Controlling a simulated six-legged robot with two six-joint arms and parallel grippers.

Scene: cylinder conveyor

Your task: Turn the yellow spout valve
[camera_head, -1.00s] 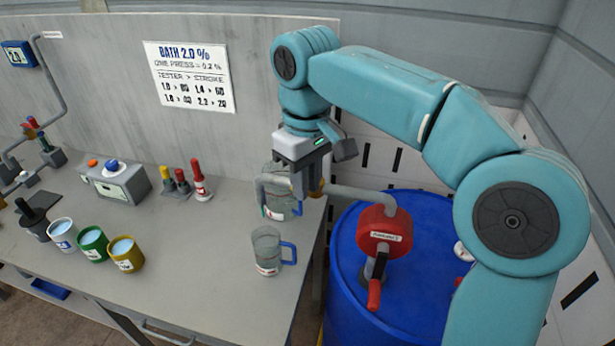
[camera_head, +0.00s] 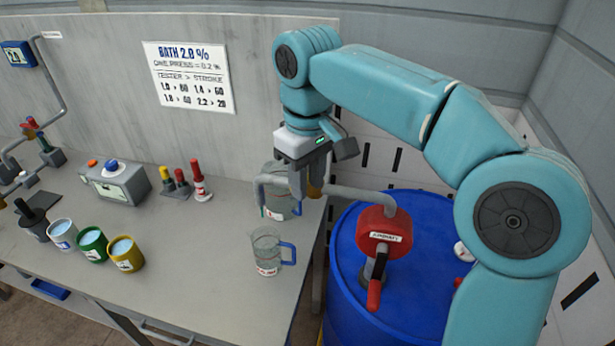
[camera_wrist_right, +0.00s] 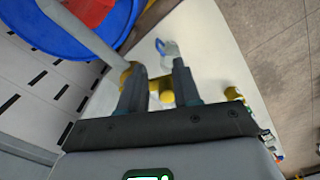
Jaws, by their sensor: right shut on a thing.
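The yellow spout valve (camera_head: 315,190) sits on the grey spout pipe that runs from the red drum pump (camera_head: 383,228). My right gripper (camera_head: 306,187) is over it, pointing down, with its fingers hiding part of it. In the right wrist view the yellow valve piece (camera_wrist_right: 160,88) lies between the two fingers of my right gripper (camera_wrist_right: 159,86), which is shut on it. A clear jug with a blue handle (camera_head: 267,258) stands on the bench in front of the spout. My left gripper is in neither view.
A larger clear container (camera_head: 278,207) stands behind the spout. The blue drum (camera_head: 345,265) is right of the bench. White, green and yellow cups (camera_head: 127,260), a grey box (camera_head: 120,186) and a red-topped bottle (camera_head: 200,183) stand on the left. Bare bench (camera_head: 205,250) lies between.

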